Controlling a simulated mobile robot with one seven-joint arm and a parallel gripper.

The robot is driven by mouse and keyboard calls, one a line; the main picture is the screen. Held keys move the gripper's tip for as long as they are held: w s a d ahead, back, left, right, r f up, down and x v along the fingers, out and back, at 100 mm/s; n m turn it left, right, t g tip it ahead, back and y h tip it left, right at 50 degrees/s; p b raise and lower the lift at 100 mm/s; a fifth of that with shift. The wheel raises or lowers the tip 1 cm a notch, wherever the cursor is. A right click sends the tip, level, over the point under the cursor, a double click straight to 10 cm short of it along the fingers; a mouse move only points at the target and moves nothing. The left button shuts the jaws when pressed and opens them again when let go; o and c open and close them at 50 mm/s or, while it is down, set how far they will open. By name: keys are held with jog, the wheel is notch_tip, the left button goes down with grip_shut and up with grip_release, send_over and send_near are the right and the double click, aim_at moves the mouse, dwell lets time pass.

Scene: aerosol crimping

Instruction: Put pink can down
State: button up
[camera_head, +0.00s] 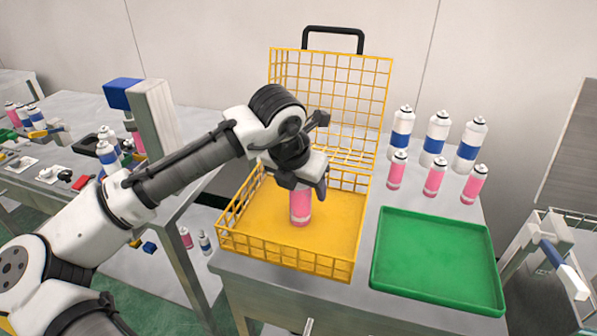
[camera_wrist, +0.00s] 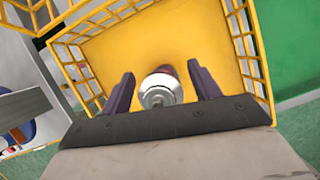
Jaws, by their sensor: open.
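The pink can (camera_head: 300,208) stands upright on the floor of the yellow wire basket (camera_head: 340,215) in the head view. My gripper (camera_head: 305,188) is right above and around the can's top. In the wrist view, the can's silver top (camera_wrist: 160,88) lies between the two dark fingers of my gripper (camera_wrist: 160,92). The fingers are spread, with a gap on each side of the can. The can's lower body is mostly hidden in the wrist view. The basket's yellow floor (camera_wrist: 150,45) shows around it.
The basket's raised lid (camera_head: 335,90) stands behind. A green tray (camera_head: 437,262), empty, is to the right. Several blue-and-white cans (camera_head: 437,135) and pink cans (camera_head: 435,180) stand behind the tray. The basket's floor is otherwise clear. Another table (camera_head: 60,190) with parts is at left.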

jog(key=v, duration=1.1)
jog(key=shift+s+r+b, duration=0.15)
jog(key=shift+r+b, duration=0.15)
jog(key=shift+r, duration=0.05)
